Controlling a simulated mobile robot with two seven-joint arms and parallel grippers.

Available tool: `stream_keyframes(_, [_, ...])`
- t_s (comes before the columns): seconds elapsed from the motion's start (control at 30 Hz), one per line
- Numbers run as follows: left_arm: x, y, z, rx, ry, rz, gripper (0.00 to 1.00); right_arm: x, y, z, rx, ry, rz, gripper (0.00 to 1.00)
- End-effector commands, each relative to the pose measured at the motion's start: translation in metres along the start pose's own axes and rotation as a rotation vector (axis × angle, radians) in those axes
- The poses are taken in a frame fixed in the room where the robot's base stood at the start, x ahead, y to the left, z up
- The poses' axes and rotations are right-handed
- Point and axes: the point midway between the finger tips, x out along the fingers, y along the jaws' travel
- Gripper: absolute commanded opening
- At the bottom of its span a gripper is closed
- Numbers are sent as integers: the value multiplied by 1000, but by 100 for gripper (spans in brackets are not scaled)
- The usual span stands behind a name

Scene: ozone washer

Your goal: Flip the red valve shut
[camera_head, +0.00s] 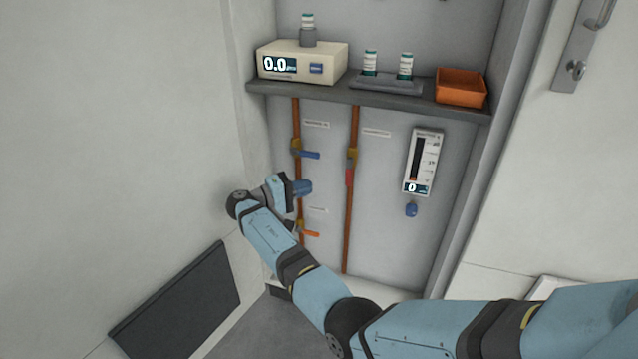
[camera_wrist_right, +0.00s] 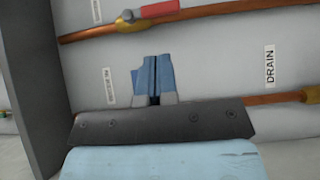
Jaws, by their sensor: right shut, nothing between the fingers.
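The red valve handle (camera_head: 349,178) hangs along the right copper pipe, below a brass valve body (camera_head: 352,157). My left gripper is not in view.
The left copper pipe (camera_head: 297,122) carries a blue handle (camera_head: 310,155) above my gripper and an orange handle (camera_head: 311,234) below it. A gauge (camera_head: 423,160) hangs at right. A shelf (camera_head: 440,104) with a meter, vials and an orange bin runs above.

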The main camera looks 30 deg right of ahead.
Motion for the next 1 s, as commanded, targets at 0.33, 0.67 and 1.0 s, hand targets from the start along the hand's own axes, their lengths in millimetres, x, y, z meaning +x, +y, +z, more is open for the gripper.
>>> stream_keyframes(0.33, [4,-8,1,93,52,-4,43,62,-3,0,1,-1,1,0])
stream_keyframes(0.67, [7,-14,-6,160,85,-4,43,90,-1,0,-1,1,1,0])
stream_keyframes(1.0, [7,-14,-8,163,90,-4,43,91,0,0,-2,1,1,0])
